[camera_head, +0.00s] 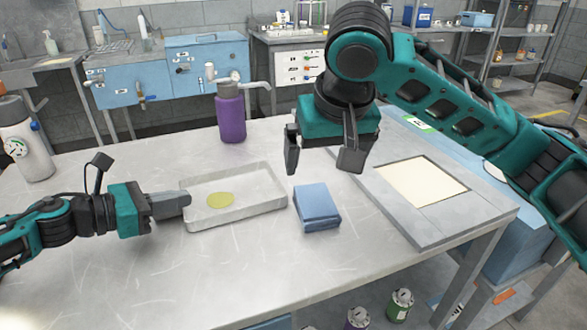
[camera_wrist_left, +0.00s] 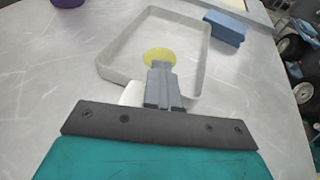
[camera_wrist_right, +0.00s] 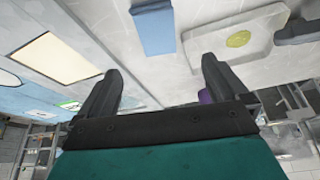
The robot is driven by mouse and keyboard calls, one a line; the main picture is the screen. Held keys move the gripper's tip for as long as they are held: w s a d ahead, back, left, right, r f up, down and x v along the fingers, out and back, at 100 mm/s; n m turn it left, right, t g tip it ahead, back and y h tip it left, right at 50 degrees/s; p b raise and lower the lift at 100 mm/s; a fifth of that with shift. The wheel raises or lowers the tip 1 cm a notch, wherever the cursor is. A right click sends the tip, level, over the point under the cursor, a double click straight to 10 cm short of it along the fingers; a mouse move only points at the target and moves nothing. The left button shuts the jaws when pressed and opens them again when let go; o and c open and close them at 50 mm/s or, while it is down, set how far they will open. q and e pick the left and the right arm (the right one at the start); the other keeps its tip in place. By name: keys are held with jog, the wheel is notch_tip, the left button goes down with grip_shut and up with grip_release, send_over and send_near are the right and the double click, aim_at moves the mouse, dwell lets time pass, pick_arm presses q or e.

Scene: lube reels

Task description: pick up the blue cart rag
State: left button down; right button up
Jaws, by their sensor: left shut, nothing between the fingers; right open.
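The blue cart rag (camera_head: 317,207) is a folded, box-like blue block lying on the metal table, just right of the pale tray. It also shows in the left wrist view (camera_wrist_left: 226,27) and at the top of the right wrist view (camera_wrist_right: 153,30). My right gripper (camera_head: 322,160) is open and empty, above and behind the rag, with its fingers pointing down. My left gripper (camera_head: 188,199) is shut and empty at the left wall of the tray, its fingertips near the tray's rim. Nothing hides the rag in the head view.
The shallow tray (camera_head: 266,202) holds a yellow-green puddle (camera_head: 220,200). A purple bottle (camera_head: 231,112) stands behind it. A grey panel with a cream inset (camera_head: 420,182) lies at the table's right. A white bottle (camera_head: 26,145) stands far left. The table's front is clear.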

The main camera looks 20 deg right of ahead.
send_over(316, 201)
jog(key=s, duration=0.2)
jog(key=f, duration=0.6)
jog(key=shift+a+f, duration=0.15)
jog(key=shift+a, duration=0.15)
jog(key=shift+s+x, duration=0.15)
jog(key=shift+x, duration=1.15)
jog(key=shift+s+x, duration=0.15)
jog(key=shift+x, duration=1.2)
jog(key=shift+d+f, duration=0.1)
jog(key=shift+f, duration=0.2)
jog(key=shift+c, duration=0.2)
jog(key=c, duration=1.2)
notch_tip(316, 201, up, 10)
jog(key=shift+r, duration=0.25)
